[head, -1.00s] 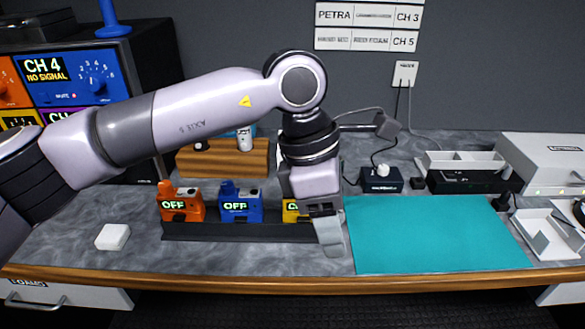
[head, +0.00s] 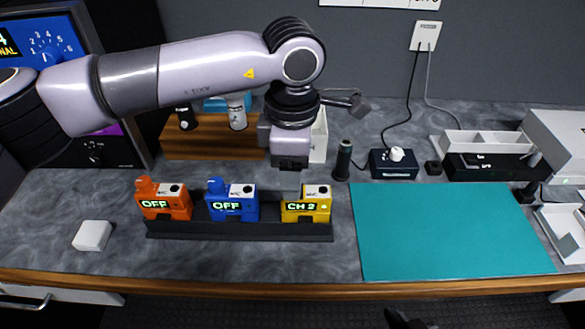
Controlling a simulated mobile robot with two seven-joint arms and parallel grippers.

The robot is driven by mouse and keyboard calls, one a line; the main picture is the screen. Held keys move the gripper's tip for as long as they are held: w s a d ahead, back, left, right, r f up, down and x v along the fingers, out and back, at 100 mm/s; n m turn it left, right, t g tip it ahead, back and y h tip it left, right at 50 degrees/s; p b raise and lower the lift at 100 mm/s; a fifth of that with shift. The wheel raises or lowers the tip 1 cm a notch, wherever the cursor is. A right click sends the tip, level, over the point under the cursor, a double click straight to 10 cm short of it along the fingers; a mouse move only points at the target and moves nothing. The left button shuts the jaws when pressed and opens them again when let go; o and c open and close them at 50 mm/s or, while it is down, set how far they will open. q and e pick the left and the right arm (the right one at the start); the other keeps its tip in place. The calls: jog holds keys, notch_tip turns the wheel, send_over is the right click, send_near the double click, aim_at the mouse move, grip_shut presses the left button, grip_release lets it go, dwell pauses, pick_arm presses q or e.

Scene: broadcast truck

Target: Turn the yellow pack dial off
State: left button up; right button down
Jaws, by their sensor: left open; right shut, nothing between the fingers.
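The yellow pack (head: 306,205) stands upright at the right end of a black rack (head: 240,230), and its display reads CH 2. The orange pack (head: 165,202) and blue pack (head: 232,203) stand to its left, and both displays read OFF. My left gripper (head: 291,168) points down just above and behind the yellow pack, apart from it. It is open and empty, with its fingers mostly hidden by its own body. The yellow pack's dial is too small to make out clearly. My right gripper (head: 405,318) shows only as a dark tip at the bottom edge, shut and empty.
A teal mat (head: 450,230) lies clear to the right of the rack. A white block (head: 92,235) lies at left. Behind are a wooden stand (head: 190,142) with microphones, a dark cylinder (head: 343,160) and a small dark box (head: 393,163) with a white knob.

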pick_arm(q)
jog(key=shift+f, duration=0.6)
grip_shut()
jog(key=n+b, duration=0.3)
jog(key=shift+f, duration=0.2)
jog(key=n+b, duration=0.5)
jog(key=n, duration=0.1)
jog(key=shift+r+n, duration=0.15)
jog(key=shift+n, duration=0.15)
jog(key=shift+r+n+b, duration=0.1)
jog(key=shift+n+b, duration=0.55)
jog(key=shift+n, duration=0.45)
